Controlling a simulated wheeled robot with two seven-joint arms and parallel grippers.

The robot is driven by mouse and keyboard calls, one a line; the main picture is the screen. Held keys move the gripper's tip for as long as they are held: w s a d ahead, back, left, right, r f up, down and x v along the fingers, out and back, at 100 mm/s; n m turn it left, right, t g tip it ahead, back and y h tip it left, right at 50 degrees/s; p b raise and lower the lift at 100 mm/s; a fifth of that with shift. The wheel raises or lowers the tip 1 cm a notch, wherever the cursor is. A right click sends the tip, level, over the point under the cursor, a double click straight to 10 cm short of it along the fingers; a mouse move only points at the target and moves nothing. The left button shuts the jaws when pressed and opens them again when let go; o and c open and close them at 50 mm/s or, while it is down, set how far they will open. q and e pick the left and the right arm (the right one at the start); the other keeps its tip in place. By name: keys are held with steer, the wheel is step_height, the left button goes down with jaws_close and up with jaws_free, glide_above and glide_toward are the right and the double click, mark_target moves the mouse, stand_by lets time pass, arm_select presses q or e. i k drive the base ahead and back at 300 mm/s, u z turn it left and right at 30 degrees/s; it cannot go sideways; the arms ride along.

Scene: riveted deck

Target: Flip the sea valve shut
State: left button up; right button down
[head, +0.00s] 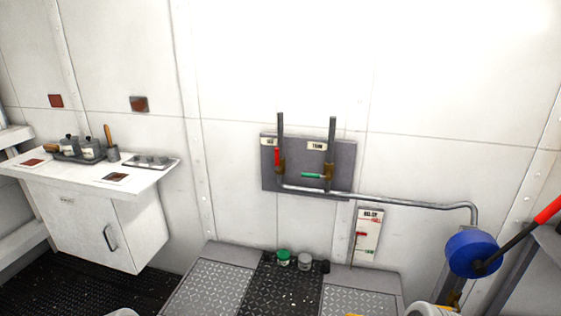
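A grey panel (345,165) on the white wall carries two upright pipes with brass valves. The left valve has a red lever (277,158) that stands upright, along its pipe. The small label (269,142) above it is too small to read surely; it seems to mark the sea valve. The right valve, labelled TANK (317,146), has a green lever (312,175) that lies level, across its pipe.
A metal pipe (410,203) runs right from the panel towards a blue round part (472,253) with a red-gripped handle (548,211). A bilge sign (368,235) hangs below. A white cabinet (90,225) is left.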

mark_target(276, 150)
steer(key=i, duration=1.15)
steer(key=z, duration=0.55)
